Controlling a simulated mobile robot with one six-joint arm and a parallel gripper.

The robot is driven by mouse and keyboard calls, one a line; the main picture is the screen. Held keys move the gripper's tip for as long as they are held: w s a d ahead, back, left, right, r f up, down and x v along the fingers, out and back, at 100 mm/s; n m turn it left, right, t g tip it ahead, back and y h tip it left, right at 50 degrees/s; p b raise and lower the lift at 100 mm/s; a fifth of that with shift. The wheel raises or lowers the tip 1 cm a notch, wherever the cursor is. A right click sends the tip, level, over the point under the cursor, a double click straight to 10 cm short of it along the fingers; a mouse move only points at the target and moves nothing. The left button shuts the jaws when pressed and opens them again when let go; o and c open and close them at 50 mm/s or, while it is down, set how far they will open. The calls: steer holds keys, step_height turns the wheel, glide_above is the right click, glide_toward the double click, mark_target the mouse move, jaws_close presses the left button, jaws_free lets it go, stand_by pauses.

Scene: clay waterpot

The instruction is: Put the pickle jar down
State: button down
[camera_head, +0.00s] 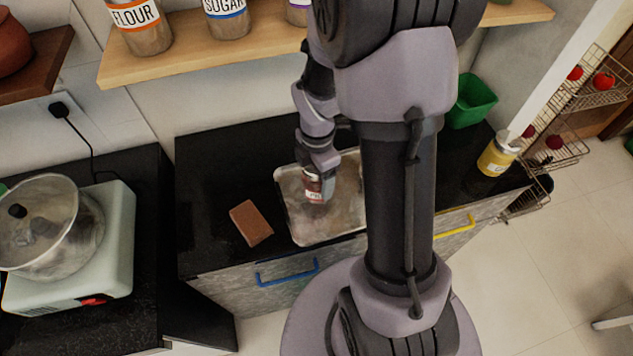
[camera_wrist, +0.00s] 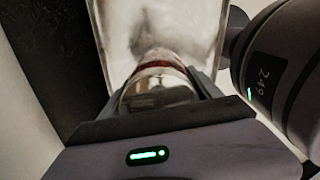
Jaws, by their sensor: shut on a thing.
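The pickle jar (camera_head: 313,193) is a small glass jar with a white label and a reddish band. My gripper (camera_head: 311,174) is shut on its upper part from above. In the head view the jar is over the metal tray (camera_head: 300,228) on the black counter. I cannot tell whether its base touches the tray. In the wrist view the jar (camera_wrist: 158,88) is between the two fingers (camera_wrist: 160,92), with the pale tray surface (camera_wrist: 165,25) beyond it.
A brown block (camera_head: 251,223) lies left of the tray. A yellow jar (camera_head: 499,153) and a green bin (camera_head: 471,101) stand on the right. A pot (camera_head: 48,228) sits on a cooker at left. A wooden shelf (camera_head: 200,62) with labelled jars hangs above. Black counter is bare around the block.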

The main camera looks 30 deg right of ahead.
step_height(320, 180, down, 3)
steer(key=shift+f+b, duration=0.2)
steer(key=shift+b, duration=0.65)
steer(key=shift+f, duration=0.2)
steer(key=shift+c, duration=0.6)
jaws_free()
step_height(320, 180, up, 12)
steer(key=p, duration=0.5)
steer(key=shift+r, duration=0.2)
steer(key=a+r+m, duration=0.2)
steer(key=r, duration=0.1)
steer(key=r+m+t, duration=0.1)
steer(key=r+m, duration=0.1)
steer(key=shift+s+a+r, duration=0.2)
steer(key=shift+a, duration=0.2)
steer(key=s+a+r+m+t+y, duration=0.2)
steer(key=s+a+r+m+t, duration=0.2)
steer(key=s+a+r+m, duration=0.7)
steer(key=r+m, duration=0.1)
steer(key=m, duration=0.6)
steer(key=shift+a+r+t, duration=0.25)
steer(key=shift+t, duration=0.15)
